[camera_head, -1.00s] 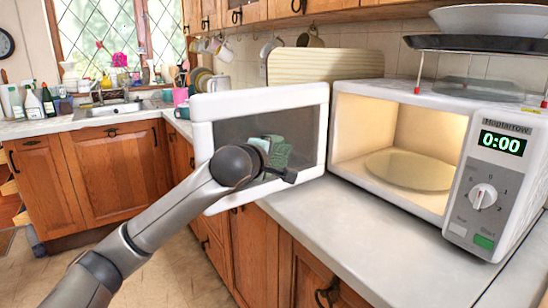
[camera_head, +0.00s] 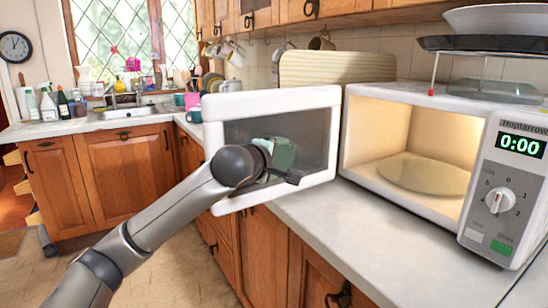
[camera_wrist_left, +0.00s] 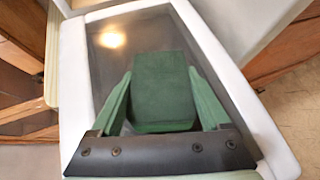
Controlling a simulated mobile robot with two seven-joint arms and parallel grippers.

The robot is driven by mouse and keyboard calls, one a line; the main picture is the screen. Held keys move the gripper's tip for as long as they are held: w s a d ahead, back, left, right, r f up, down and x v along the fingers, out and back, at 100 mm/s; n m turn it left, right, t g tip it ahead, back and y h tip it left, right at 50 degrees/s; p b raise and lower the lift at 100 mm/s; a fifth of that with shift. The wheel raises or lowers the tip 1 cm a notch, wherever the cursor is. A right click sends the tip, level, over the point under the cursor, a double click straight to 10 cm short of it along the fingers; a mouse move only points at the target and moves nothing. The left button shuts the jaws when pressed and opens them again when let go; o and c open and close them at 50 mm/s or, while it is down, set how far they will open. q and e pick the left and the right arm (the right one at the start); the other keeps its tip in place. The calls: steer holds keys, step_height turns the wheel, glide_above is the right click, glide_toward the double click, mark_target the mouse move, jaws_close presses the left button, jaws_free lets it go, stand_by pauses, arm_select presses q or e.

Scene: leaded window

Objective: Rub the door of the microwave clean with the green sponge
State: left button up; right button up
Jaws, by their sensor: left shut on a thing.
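The white microwave (camera_head: 482,110) stands on the counter at the right, its lit inside open. Its door (camera_head: 225,132), a white frame around a dark window, is swung wide open to the left. My left gripper (camera_head: 282,165) is shut on the green sponge (camera_head: 284,152) in front of the door's dark window. In the left wrist view the sponge (camera_wrist_left: 163,88) sits between the fingers, over the door window (camera_wrist_left: 190,35). It looks close against the window, but I cannot tell whether it touches. My right gripper is not in view.
The pale counter (camera_head: 350,235) is clear in front of the microwave. A ridged cream board (camera_head: 335,66) stands behind the door. A rack with plates (camera_head: 490,44) is above the microwave. The sink (camera_head: 125,112) and several bottles are at the back left.

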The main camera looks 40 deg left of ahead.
arm_select(q)
steer(key=shift+w, duration=0.8)
steer(key=shift+s+a+f+b, duration=0.15)
steer(key=shift+s+a+b, duration=0.1)
steer(key=shift+s+b, duration=0.3)
steer(key=shift+s+a+b, duration=0.15)
steer(key=shift+s+b, duration=0.25)
steer(key=shift+s, duration=0.3)
steer(key=shift+s+a+b, duration=0.1)
steer(key=shift+s+b, duration=0.25)
steer(key=shift+s, duration=0.35)
steer(key=shift+s+d+p, duration=0.2)
steer(key=shift+s+d, duration=0.05)
steer(key=shift+d, duration=1.25)
steer(key=shift+s+d+p, duration=0.15)
steer(key=shift+s+d, duration=0.05)
steer(key=shift+d, duration=1.25)
